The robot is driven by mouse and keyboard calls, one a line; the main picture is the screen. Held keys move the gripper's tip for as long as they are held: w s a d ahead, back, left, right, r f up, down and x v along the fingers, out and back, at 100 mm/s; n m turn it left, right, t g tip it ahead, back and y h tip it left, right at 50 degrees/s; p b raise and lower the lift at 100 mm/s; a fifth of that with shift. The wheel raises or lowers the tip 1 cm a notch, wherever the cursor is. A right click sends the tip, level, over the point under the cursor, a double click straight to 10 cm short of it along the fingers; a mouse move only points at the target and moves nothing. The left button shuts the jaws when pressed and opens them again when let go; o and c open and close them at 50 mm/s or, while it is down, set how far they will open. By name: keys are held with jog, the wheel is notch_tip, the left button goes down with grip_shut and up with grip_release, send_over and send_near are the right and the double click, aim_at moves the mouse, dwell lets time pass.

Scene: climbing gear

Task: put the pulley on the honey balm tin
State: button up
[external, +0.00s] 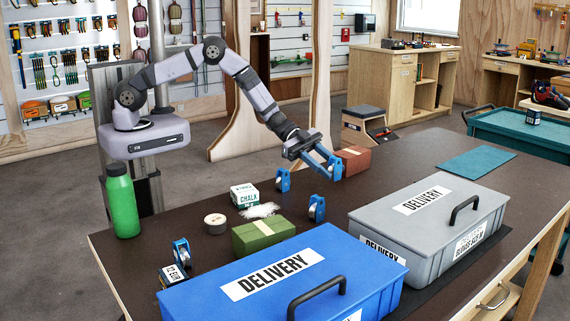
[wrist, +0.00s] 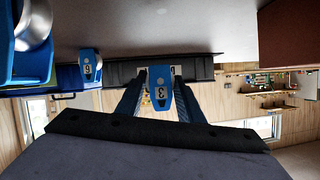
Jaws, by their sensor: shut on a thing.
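My gripper (external: 325,165) is shut on a blue pulley (external: 335,172) and holds it above the far side of the dark table. Other blue pulleys stand on the table: one left of the gripper (external: 283,180), one nearer the camera (external: 317,209), and one by the blue box (external: 181,253). A small round tin (external: 215,223), likely the honey balm tin, sits left of the green block; its label is unreadable. Nothing is on top of it.
A chalk box (external: 244,196) with white powder, a green wrapped block (external: 262,236) and a green bottle (external: 122,205) stand around the tin. Blue (external: 235,305) and grey (external: 400,214) delivery boxes fill the near side. A reddish-brown block (external: 353,160) is beside the gripper.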

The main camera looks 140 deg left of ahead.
aim_at(337, 158)
jog(key=shift+r+b, duration=0.3)
jog(key=shift+r, duration=2.15)
